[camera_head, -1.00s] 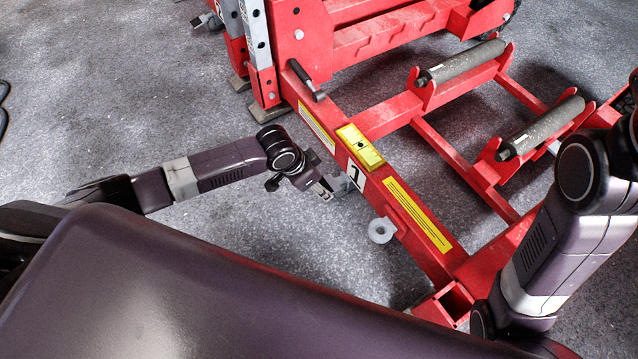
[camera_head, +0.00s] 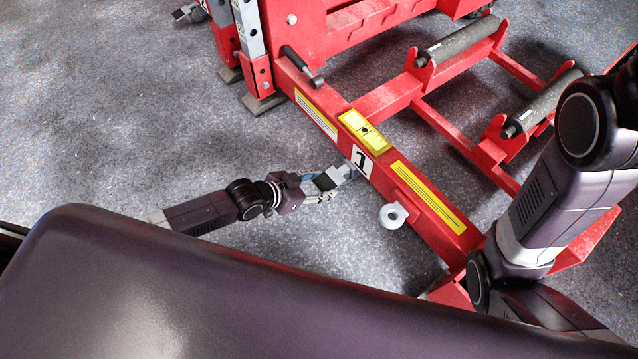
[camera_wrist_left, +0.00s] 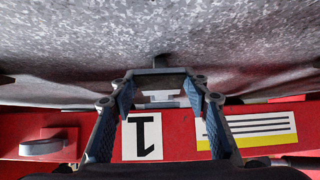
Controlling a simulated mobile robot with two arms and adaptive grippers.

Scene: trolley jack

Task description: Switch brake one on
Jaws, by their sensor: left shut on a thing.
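The red trolley jack's side beam (camera_head: 290,85) carries a white label "1" (camera_head: 362,161), upside down in the left wrist view (camera_wrist_left: 143,137). A small grey metal brake lever (camera_head: 347,170) sticks out from the beam beside this label; it also shows in the left wrist view (camera_wrist_left: 160,74). My left gripper (camera_head: 326,181) is at the lever's outer end. In the left wrist view its two fingers (camera_wrist_left: 160,87) stand on either side of the grey lever piece, shut on it. The exact contact is hard to see. My right gripper is out of view.
A grey wheel (camera_head: 393,215) sits against the beam, right of the lever. A black-handled lever (camera_head: 301,66) lies on the beam farther back. Grey rollers (camera_head: 460,48) rest on the red frame. Speckled floor left of the beam is clear.

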